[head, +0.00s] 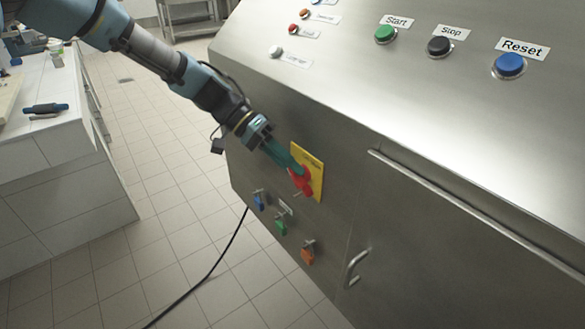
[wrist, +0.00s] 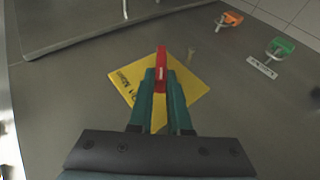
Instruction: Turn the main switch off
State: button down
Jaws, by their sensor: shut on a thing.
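The main switch is a red rotary handle (head: 301,183) on a yellow plate (head: 316,172), set on the machine's front panel. In the wrist view the red handle (wrist: 161,60) shows between my fingertips, and the yellow plate (wrist: 190,87) lies behind it, turned like a diamond. My gripper (head: 290,167) has green fingers and is shut on the red handle; it also shows in the wrist view (wrist: 161,75). The fingers hide part of the handle and of the plate's lettering.
Blue (head: 259,200), green (head: 281,224) and orange (head: 307,252) valve handles sit below the switch. Start (head: 385,34), Stop (head: 438,46) and Reset (head: 509,65) buttons are on the sloped top. A door handle (head: 355,267) is at lower right. A tiled counter (head: 50,150) stands left, with open floor between.

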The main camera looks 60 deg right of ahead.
jog(key=g+b, duration=0.1)
jog(key=f+n+g, duration=0.1)
jog(key=g, duration=0.1)
jog(key=g+b, duration=0.1)
jog(key=g, duration=0.1)
jog(key=shift+w+d+f+b, duration=0.1)
jog(key=shift+w+f+b, duration=0.15)
jog(key=shift+w+b, duration=0.1)
jog(key=shift+f+n+g+b, duration=0.15)
jog(key=shift+n+g+b, duration=0.45)
jog(key=shift+g+b, duration=0.45)
jog(key=shift+g, duration=0.35)
jog(key=shift+s, duration=0.1)
jog(key=c, duration=0.9)
grip_release()
jog(key=shift+o, duration=0.2)
jog(key=w+b, duration=0.2)
jog(key=w, duration=0.8)
jog(key=shift+w+a, duration=0.4)
jog(key=shift+a, duration=0.05)
jog(key=shift+a, duration=0.1)
